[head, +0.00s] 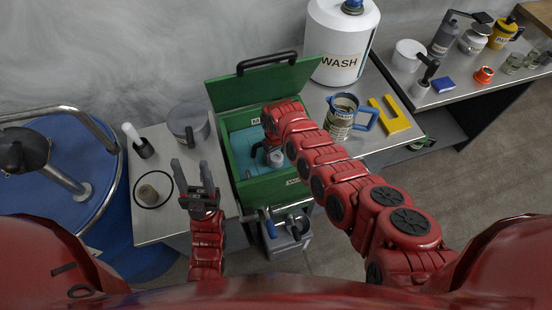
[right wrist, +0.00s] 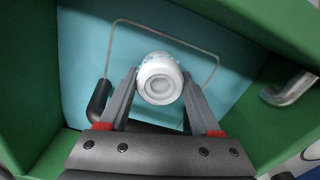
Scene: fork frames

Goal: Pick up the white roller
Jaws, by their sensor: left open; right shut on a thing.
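The white roller (right wrist: 160,78) is a short white cylinder, seen end-on in the right wrist view between my right gripper's two fingers. In the head view it shows as a small pale shape (head: 276,157) inside the green box (head: 262,188). My right gripper (head: 268,152) is shut on it, low inside the box over the light blue bottom (right wrist: 85,60). I cannot tell whether the roller still touches the bottom. My left gripper (head: 191,172) is open and empty, left of the box over the metal table.
The box's green lid (head: 265,82) stands open at the back. A bent wire (right wrist: 190,46) with a black grip (right wrist: 99,100) lies behind the roller. Left are a lidded pot (head: 188,124) and a ring (head: 140,188). A WASH container (head: 340,45) and mug (head: 341,118) stand right.

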